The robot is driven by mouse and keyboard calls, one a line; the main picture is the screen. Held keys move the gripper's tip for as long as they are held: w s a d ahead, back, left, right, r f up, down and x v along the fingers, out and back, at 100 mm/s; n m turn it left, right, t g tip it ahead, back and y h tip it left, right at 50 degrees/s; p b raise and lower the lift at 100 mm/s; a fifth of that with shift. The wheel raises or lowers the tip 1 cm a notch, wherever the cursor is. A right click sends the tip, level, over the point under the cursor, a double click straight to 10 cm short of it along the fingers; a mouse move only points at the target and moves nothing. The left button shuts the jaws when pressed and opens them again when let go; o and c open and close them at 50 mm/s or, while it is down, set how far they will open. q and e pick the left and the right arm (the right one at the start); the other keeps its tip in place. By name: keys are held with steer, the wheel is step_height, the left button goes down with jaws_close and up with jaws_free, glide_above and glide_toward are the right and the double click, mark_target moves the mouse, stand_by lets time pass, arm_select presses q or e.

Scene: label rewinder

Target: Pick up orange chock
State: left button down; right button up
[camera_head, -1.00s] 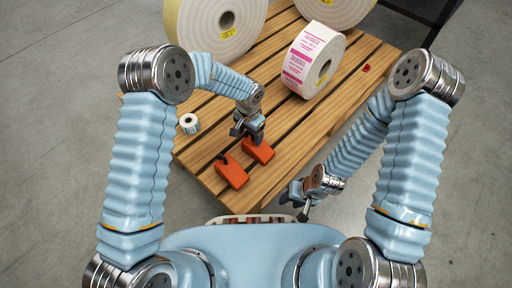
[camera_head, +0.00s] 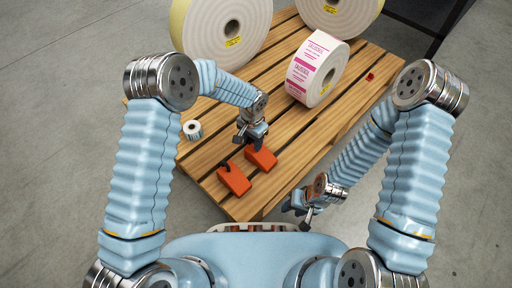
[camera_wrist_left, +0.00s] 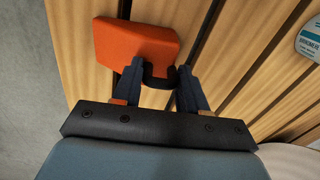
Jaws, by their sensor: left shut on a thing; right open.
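Two orange chocks lie side by side at the near end of the wooden pallet (camera_head: 215,192), the left chock (camera_head: 234,180) and the right chock (camera_head: 263,159). My left gripper (camera_head: 256,143) is at the far end of the right chock. In the left wrist view its fingers (camera_wrist_left: 161,88) are shut on the black handle (camera_wrist_left: 158,76) of an orange chock (camera_wrist_left: 133,43). I cannot tell whether this chock is clear of the slats. The left chock's own black handle shows free. My right gripper (camera_head: 302,211) is open and empty, low beside the pallet's near right edge.
A small label roll (camera_head: 192,130) stands on the pallet's left edge; it also shows in the left wrist view (camera_wrist_left: 311,40). A pink-and-white label roll (camera_head: 316,66) and two large rolls (camera_head: 222,30) (camera_head: 338,8) stand farther back. A small red object (camera_head: 370,77) lies at the right.

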arm_select(q)
steer(key=shift+r, duration=0.6)
steer(key=r, duration=0.2)
steer(key=shift+s+d+r+p, duration=0.1)
steer(key=shift+d+r+p, duration=0.15)
steer(key=shift+r+p, duration=0.15)
step_height(320, 180, up, 6)
steer(key=f+p, duration=0.1)
glide_above(265, 155)
steer(key=s+d+r, duration=0.4)
steer(key=s+d, duration=0.1)
steer(key=d, duration=0.2)
steer(key=shift+p, duration=0.4)
steer(key=shift+s+d, duration=0.15)
